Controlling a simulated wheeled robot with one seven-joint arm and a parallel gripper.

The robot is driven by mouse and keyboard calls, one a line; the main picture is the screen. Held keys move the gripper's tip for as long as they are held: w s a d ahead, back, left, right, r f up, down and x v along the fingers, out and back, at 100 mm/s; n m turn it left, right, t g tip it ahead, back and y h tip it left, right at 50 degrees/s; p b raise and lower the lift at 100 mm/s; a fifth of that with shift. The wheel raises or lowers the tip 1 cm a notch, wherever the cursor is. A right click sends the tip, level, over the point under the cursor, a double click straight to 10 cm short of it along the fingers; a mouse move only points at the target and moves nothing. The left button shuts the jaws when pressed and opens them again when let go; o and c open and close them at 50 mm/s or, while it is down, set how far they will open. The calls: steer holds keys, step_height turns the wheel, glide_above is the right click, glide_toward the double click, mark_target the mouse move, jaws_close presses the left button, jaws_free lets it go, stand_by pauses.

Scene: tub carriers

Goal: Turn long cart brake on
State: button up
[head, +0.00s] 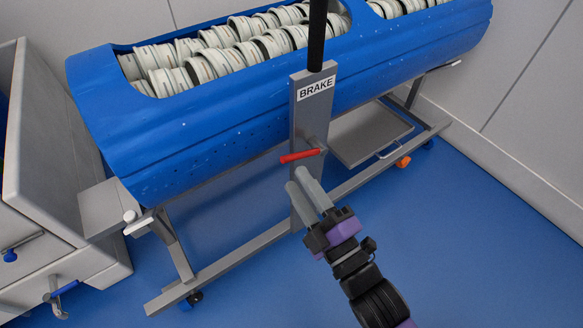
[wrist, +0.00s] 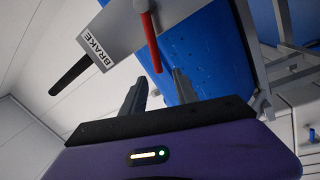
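The long cart (head: 190,130) is a blue tub on a grey frame with wheels. A grey upright plate (head: 308,120) on its near side carries a white BRAKE label (head: 316,88). A red brake lever (head: 300,156) sits on the plate below the label, pointing left and nearly level in the head view. My gripper (head: 303,184) is just below the lever, its two fingers apart with nothing between them. In the wrist view the red lever (wrist: 149,35) hangs down towards the gap between my open fingers (wrist: 158,85). Its tip appears apart from both fingers.
A black post (head: 317,35) rises from the plate's top. White ring-shaped parts (head: 220,50) fill the tub. A grey bin (head: 45,150) with a blue-tipped handle (head: 10,255) stands at the left. A grey shelf (head: 370,135) is on the frame. Blue floor (head: 480,240) is free at the right.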

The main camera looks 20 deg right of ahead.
steer(key=shift+v, duration=1.35)
steer(key=s+d+f+m+g+h, duration=0.15)
steer(key=s+d+m, duration=0.25)
steer(key=s+m, duration=0.65)
steer(key=s+d+m+g+h, duration=0.3)
steer(key=s+m, duration=0.3)
steer(key=s, duration=1)
step_height(320, 180, up, 28)
steer(key=p, duration=2.8)
steer(key=shift+d+p, duration=0.25)
steer(key=shift+p, duration=0.15)
steer(key=shift+s+f+m, duration=0.1)
steer(key=shift+m, duration=0.15)
